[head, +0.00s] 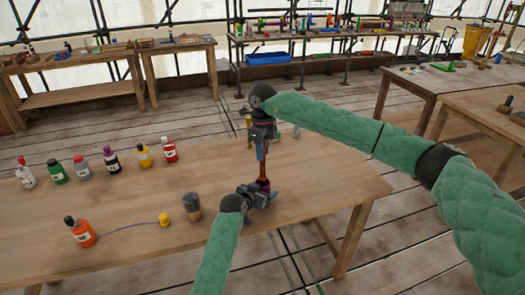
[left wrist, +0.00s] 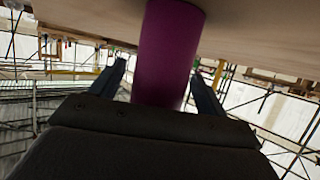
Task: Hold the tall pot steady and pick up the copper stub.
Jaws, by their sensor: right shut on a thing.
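The tall pot (left wrist: 168,55) is a purple upright cylinder in the left wrist view. It stands between the fingers of my left gripper (left wrist: 160,85), with a narrow gap visible beside it, so the jaws look open around it. In the head view my left gripper (head: 262,198) is low over the table at the pot (head: 264,185), largely hiding it. My right gripper (head: 262,155) points down directly above and is shut on the copper stub (head: 263,170), a small reddish-brown piece just over the pot. Whether the stub still touches the pot is too small to tell.
Several capped bottles (head: 111,159) stand along the table's (head: 330,185) left side. An orange bottle (head: 80,232), a yellow piece (head: 163,219) and a dark-topped jar (head: 192,207) are left of my left gripper. Small items stand partly hidden behind my right gripper. The table's right end is clear.

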